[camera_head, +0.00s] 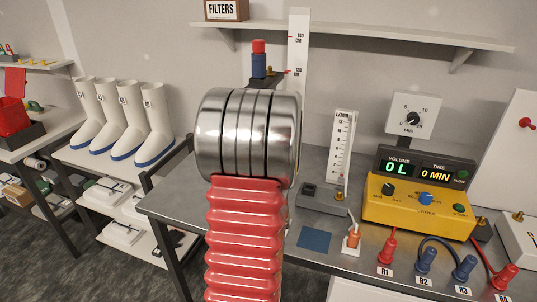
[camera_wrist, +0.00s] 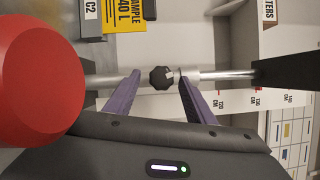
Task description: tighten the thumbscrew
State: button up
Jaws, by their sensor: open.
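In the wrist view a black faceted knob (camera_wrist: 161,78), apparently the thumbscrew, sits on a bright metal rod (camera_wrist: 238,74) running across the picture. My gripper (camera_wrist: 160,76) is open, with one purple finger on each side of the knob. I see a gap at the left finger; whether the right finger touches the knob or the pale collar beside it, I cannot tell. In the head view my own arm hides the gripper and the knob. A red-topped blue cylinder (camera_head: 259,62) stands there on a dark bracket beside the white height scale (camera_head: 298,80).
A large red rounded body (camera_wrist: 38,78) fills the left of the wrist view; a black block (camera_wrist: 285,72) holds the rod's right end. On the bench are a yellow control box (camera_head: 420,205), a flow gauge (camera_head: 341,150) and red and blue connectors. A shelf (camera_head: 370,33) runs above.

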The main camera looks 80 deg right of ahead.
jog(key=v, duration=0.7)
jog(key=shift+w, duration=0.1)
